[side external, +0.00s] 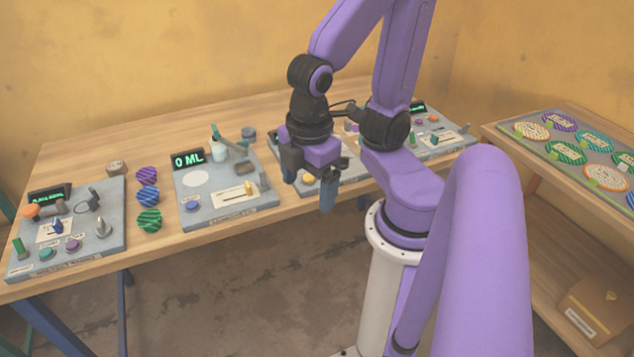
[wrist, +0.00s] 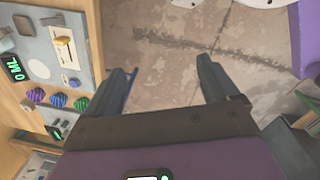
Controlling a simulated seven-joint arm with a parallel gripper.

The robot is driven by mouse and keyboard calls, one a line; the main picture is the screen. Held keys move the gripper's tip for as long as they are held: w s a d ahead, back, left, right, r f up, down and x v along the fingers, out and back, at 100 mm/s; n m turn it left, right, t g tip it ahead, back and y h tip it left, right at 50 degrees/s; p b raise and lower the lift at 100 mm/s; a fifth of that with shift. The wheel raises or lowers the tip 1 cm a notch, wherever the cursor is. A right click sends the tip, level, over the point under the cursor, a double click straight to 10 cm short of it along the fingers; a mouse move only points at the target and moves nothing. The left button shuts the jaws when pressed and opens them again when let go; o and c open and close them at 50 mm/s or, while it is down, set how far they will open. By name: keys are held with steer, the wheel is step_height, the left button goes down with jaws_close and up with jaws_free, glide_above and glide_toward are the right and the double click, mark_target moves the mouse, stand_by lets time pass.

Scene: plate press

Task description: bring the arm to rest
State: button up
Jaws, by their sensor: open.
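My gripper (side external: 308,190) hangs pointing down in front of the long wooden table's front edge, near the middle of the side external view. In the wrist view its two dark fingers (wrist: 162,85) are spread apart with only concrete floor between them. It holds nothing and touches nothing that I can see. My purple arm is folded above its pale column, and part of it hides the right part of the table.
The wooden table (side external: 75,150) bears grey panels, including one with a "0 ML" display (side external: 188,159). Several striped discs (side external: 148,196) lie left of it. A side shelf (side external: 530,150) at the right holds a board of round plates (side external: 606,177). Floor space (side external: 240,290) before the table is clear.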

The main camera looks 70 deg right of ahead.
steer(key=shift+s+a+r+m+y, duration=0.15)
steer(key=shift+s+r+y, duration=0.1)
steer(key=shift+s, duration=0.2)
steer(key=shift+s+r+m+y, duration=0.15)
steer(key=shift+s+y, duration=0.1)
steer(key=shift+s, duration=0.2)
